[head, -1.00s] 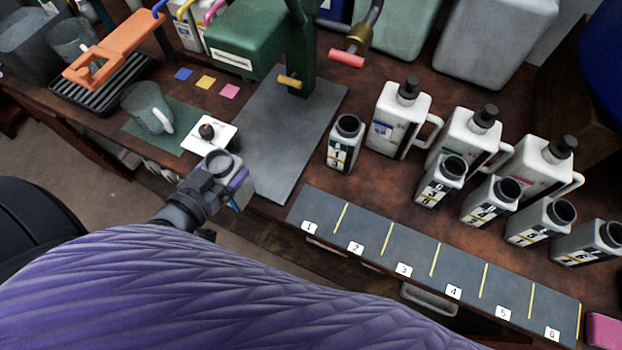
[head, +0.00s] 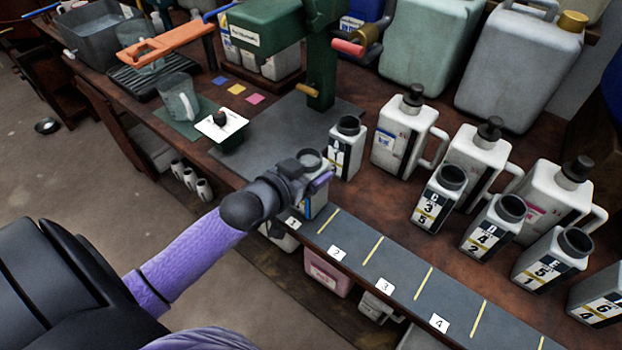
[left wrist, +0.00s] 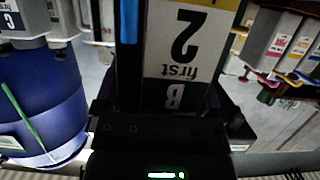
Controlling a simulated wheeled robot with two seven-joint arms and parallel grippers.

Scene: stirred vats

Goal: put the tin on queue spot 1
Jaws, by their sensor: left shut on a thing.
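My left gripper (head: 308,182) is shut on a tin (head: 313,205), a pale container with a dark round opening on top. The tin looks upright, at the near end of the dark queue strip, over or on spot 1 beside the "1" label (head: 293,222). I cannot tell whether its base touches the strip. In the left wrist view the tin (left wrist: 185,50) fills the middle, its label reading "B", "first" and "2" upside down. Part of the tin is hidden by the fingers. My right gripper is not in view.
The queue strip (head: 398,275) runs right, its spots 2 to 4 empty. A similar tin (head: 346,148) stands just behind; several more tins and white jugs (head: 405,135) stand to the right. A green press (head: 320,60) and a white square-topped item (head: 222,126) are farther back.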

